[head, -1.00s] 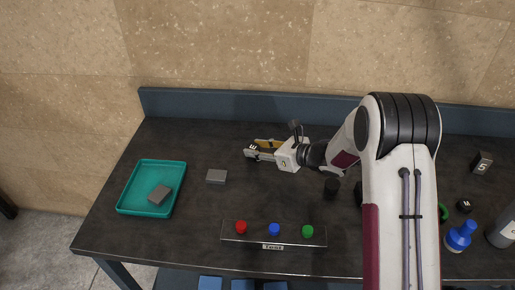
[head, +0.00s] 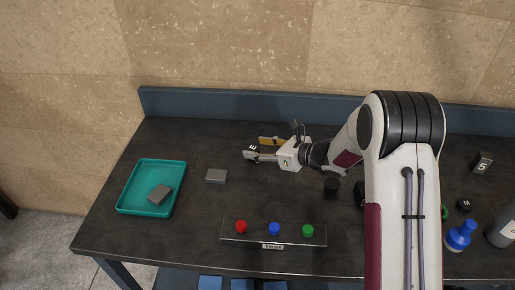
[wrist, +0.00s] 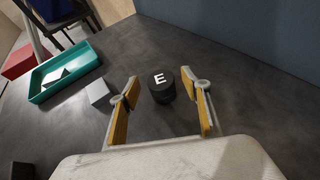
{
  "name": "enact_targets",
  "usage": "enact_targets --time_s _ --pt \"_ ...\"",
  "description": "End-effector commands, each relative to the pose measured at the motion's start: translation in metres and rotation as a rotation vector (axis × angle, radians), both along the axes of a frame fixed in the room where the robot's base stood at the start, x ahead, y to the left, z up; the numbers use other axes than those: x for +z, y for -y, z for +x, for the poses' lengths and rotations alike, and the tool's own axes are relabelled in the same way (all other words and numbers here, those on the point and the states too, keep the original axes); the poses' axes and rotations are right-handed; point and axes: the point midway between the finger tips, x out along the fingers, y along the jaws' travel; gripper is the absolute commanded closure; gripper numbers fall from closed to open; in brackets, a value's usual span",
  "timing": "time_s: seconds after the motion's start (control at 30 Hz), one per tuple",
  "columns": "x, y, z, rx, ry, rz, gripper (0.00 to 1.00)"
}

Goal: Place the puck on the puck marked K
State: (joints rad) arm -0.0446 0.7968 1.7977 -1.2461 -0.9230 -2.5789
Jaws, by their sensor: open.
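A black puck marked E (wrist: 161,84) stands between the two spread fingers of my gripper (wrist: 166,88) in the wrist view. Gaps show on both sides of it. Its side has a seam, so it may rest on another puck; I cannot tell for sure. In the head view the E puck (head: 252,147) is at the tips of my open gripper (head: 257,147), towards the back of the table. No letter K is readable in any view. A dark puck (head: 331,186) without a readable letter stands below my wrist. Another small dark puck (head: 464,205) is at the right.
A teal tray (head: 125,207) holding a grey block stands at the left, with another grey block (head: 216,176) beside it. A panel (head: 290,238) with red, blue and green buttons is at the front. A blue bottle (head: 460,236) stands at the right. The back wall is close.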

Motion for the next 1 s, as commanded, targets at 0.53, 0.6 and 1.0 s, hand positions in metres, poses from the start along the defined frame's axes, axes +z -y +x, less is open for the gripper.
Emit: enact_targets --time_s 0.53,0.6,1.0 --pt "0.024 0.048 -0.030 -0.001 0.000 0.000 0.53" --pt "0.025 0.051 -0.032 0.000 0.001 0.001 0.53" --pt "0.026 0.054 -0.034 0.000 -0.001 0.000 0.53"
